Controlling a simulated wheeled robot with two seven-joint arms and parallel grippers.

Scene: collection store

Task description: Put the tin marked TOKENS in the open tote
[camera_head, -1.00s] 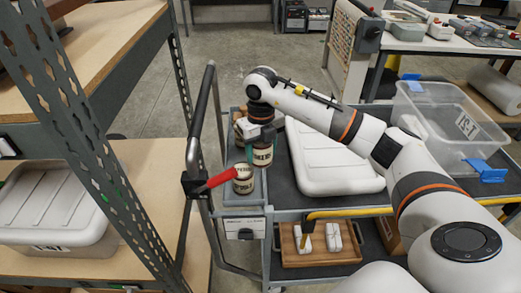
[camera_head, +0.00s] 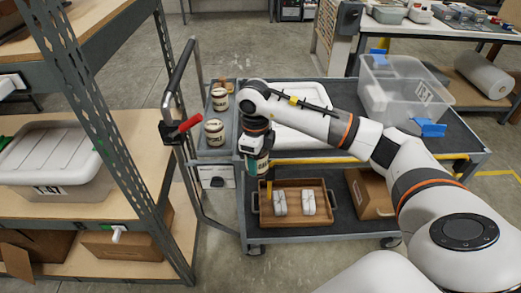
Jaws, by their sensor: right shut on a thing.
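My right gripper (camera_head: 255,165) is shut on a cream-labelled tin with a dark band (camera_head: 264,165). It holds the tin at the cart's near left edge. The gripper hides part of the tin, and I cannot read its label clearly. Two similar tins, one farther back (camera_head: 219,99) and one nearer (camera_head: 214,132), stand on the narrow grey shelf at the cart's left end. The open clear tote (camera_head: 400,98), with blue handles, stands on the cart's top right. My left gripper is not in view.
A wooden tray (camera_head: 292,230) with two white items and a cardboard box (camera_head: 369,193) are on the lower shelf. A push handle (camera_head: 180,95) rises at the left.

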